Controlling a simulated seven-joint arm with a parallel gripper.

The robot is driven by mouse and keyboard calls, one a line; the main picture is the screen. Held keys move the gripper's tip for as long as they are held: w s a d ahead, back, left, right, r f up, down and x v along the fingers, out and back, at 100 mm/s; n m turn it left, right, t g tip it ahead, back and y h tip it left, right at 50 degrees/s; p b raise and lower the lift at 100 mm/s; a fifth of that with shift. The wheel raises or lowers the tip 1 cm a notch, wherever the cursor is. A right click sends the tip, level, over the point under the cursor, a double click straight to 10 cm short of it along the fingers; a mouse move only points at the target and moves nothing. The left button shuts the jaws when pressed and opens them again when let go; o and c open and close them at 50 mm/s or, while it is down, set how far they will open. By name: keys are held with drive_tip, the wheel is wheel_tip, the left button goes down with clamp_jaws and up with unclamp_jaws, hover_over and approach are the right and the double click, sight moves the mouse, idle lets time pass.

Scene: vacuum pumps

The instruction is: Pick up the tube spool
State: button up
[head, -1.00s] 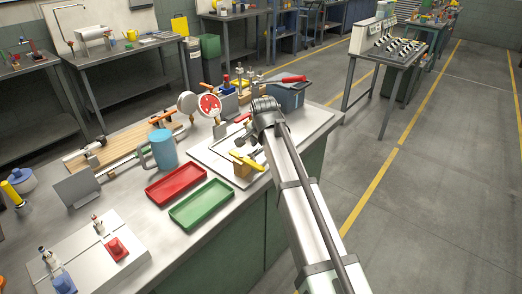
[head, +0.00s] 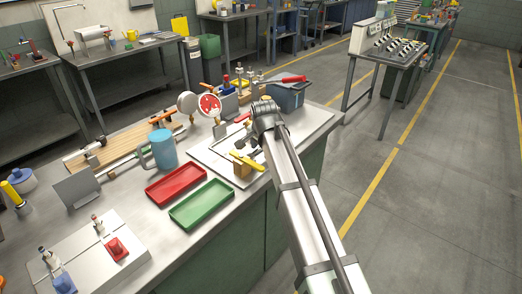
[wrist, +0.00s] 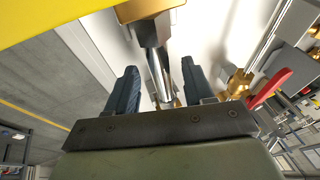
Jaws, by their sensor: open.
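A silver tube (wrist: 160,75) with brass-coloured parts at its ends shows in the wrist view; it looks like the tube spool. My gripper (wrist: 160,68) is open, with one dark finger on each side of the tube and gaps visible between. I cannot tell how deep the tube sits between the fingers. In the head view my gripper (head: 250,143) is over the pale board (head: 207,154) on the bench, and my arm and wrist hide most of the spot. I cannot make out the spool there.
A yellow-topped block (head: 243,169) stands close to my gripper. A green tray (head: 202,205), a red tray (head: 176,185) and a blue mug (head: 163,150) are to the left. A grey-blue bin (head: 288,97) and round gauges (head: 209,105) stand behind.

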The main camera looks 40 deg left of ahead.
clamp_jaws()
idle(0.5)
